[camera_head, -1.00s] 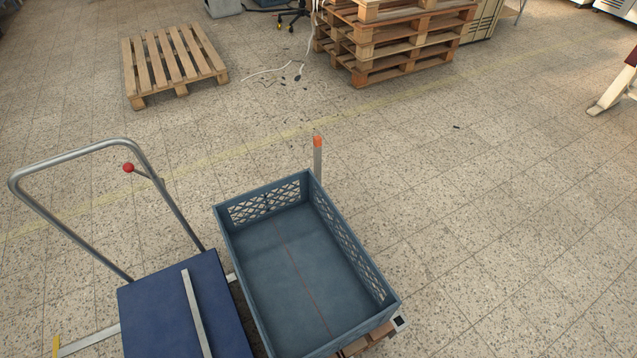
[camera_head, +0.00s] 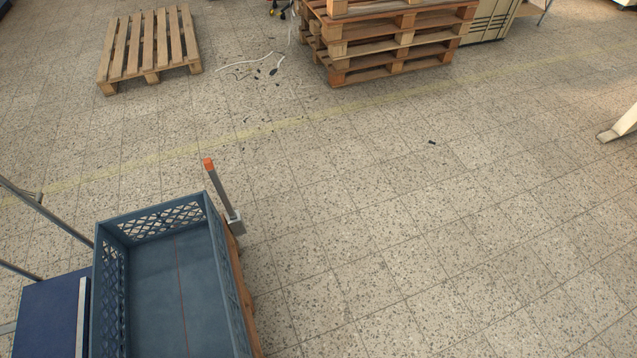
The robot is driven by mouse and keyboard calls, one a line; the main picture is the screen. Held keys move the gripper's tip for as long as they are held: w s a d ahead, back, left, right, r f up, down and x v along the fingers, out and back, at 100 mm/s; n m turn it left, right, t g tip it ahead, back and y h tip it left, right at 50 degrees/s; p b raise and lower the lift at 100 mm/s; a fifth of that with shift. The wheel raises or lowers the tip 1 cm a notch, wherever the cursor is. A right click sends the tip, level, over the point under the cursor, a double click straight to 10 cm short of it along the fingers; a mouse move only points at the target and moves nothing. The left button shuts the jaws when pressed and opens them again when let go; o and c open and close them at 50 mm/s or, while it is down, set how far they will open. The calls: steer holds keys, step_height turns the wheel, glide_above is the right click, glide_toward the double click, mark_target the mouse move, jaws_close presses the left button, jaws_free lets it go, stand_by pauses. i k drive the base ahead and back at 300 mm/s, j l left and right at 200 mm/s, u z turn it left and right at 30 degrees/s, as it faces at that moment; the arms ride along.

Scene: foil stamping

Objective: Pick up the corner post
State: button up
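A grey corner post (camera_head: 220,190) with an orange tip stands upright, leaning a little in the picture, just outside the far right corner of a blue-grey plastic crate. Its lower end sits in a light grey socket (camera_head: 236,224) beside the crate. The empty crate (camera_head: 165,265) has lattice walls and is cut off by the bottom edge of the picture. My gripper is not in the picture.
A blue platform trolley (camera_head: 45,312) with a metal handle (camera_head: 45,212) stands left of the crate. A single pallet (camera_head: 150,48) lies far left and stacked pallets (camera_head: 390,45) stand at the back. Cables (camera_head: 250,68) lie between them.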

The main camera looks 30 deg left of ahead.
mark_target(208, 162)
steer(key=i+l+z, duration=0.45)
steer(key=i+z, duration=0.2)
steer(key=i+u, duration=0.3)
steer(key=i+l+u, duration=0.15)
steer(key=i+u, duration=0.15)
steer(key=i, duration=0.15)
steer(key=i+j+u, duration=0.1)
steer(key=i+u, duration=0.15)
steer(key=u, duration=0.25)
steer(key=i+u, duration=0.2)
steer(key=u, duration=0.25)
steer(key=i+l+u, duration=0.1)
steer(key=i+u, duration=0.15)
steer(key=u, duration=0.25)
steer(key=i+l+u, duration=0.15)
steer(key=u, duration=0.35)
steer(key=i+l+u, duration=0.1)
steer(key=i+u, duration=0.35)
steer(key=i+l+u, duration=0.2)
steer(key=u, duration=0.2)
